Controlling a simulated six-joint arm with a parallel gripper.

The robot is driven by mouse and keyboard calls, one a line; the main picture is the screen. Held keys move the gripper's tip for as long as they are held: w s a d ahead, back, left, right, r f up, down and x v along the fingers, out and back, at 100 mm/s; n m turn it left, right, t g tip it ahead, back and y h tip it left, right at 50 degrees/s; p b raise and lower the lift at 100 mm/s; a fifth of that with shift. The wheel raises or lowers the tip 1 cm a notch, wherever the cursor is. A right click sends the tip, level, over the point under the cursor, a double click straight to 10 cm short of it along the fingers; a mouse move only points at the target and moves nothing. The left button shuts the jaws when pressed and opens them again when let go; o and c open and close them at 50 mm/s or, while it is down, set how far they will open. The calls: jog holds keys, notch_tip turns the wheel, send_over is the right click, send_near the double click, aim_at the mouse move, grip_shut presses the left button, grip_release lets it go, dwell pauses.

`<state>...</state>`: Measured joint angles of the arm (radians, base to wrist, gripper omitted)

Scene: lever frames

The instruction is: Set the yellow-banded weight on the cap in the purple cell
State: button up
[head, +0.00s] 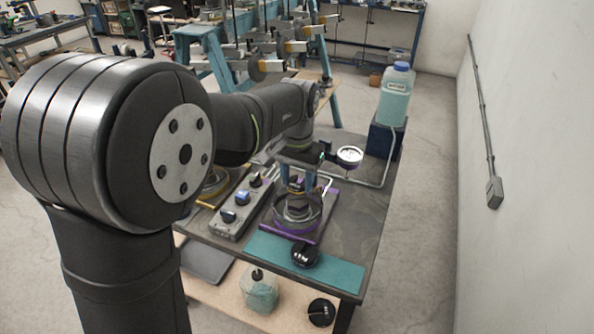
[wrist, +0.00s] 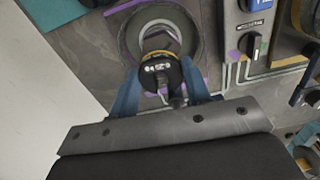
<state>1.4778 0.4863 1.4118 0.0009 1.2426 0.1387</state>
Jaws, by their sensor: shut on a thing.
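My gripper (head: 296,181) is over the purple cell, its blue fingers pointing down. In the wrist view my gripper (wrist: 163,84) is shut on the yellow-banded weight (wrist: 160,68), a black-topped piece with a yellow band. The weight also shows small between the fingers in the head view (head: 296,187). The purple cell (head: 272,225) has a purple base and a round, see-through wall; its ring shows beyond the weight in the wrist view (wrist: 194,38). The cap inside is mostly hidden by the weight, and I cannot tell whether they touch.
A dark round weight (head: 304,254) sits on the teal mat (head: 340,273) at the front. A control box (head: 229,218) with knobs stands left of the cell. A gauge (head: 349,156) and piping are behind right. A bottle (head: 394,100) stands on a dark block farther back.

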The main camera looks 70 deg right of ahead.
aim_at(297, 200)
jog(key=shift+f, duration=1.7)
jog(key=shift+f, duration=0.25)
jog(key=o, duration=1.2)
jog(key=shift+r, duration=0.1)
notch_tip(297, 200, up, 17)
jog(key=shift+r, duration=0.15)
